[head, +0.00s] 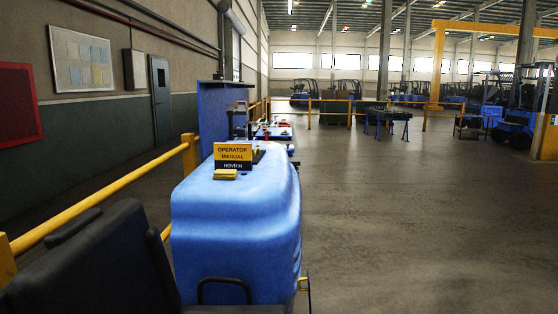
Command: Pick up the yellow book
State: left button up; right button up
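A yellow and black book (233,154) labelled "OPERATOR MANUAL HOVRIN" stands upright on top of the blue counterweight (230,200). A small flat yellow item (225,174) lies at the foot of the book, towards me. A dark object partly shows behind the book's right edge; I cannot tell what it is. Neither of my grippers is in the head view.
A black seat (100,265) fills the lower left. A yellow rail (110,195) runs along the left to a post beside the counterweight. A work table (388,118) stands farther back. The floor (420,220) on the right is clear.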

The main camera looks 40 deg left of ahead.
aim_at(238, 156)
jog(key=i+l+z, duration=0.35)
jog(key=l, duration=0.2)
jog(key=i+l+z, duration=0.7)
jog(key=i+l+u, duration=0.2)
jog(key=i, duration=0.25)
jog(key=i+l+u, duration=0.2)
jog(key=i, duration=0.25)
jog(key=i+j+u, duration=0.2)
jog(key=u, duration=0.2)
jog(key=i+u, duration=0.8)
jog(key=i+l+u, duration=0.1)
jog(key=i+u, duration=0.7)
jog(key=i+l+u, duration=0.1)
jog(key=i+u, duration=0.3)
jog(key=i, duration=0.15)
jog(key=i+l+u, duration=0.25)
jog(key=i+u, duration=0.15)
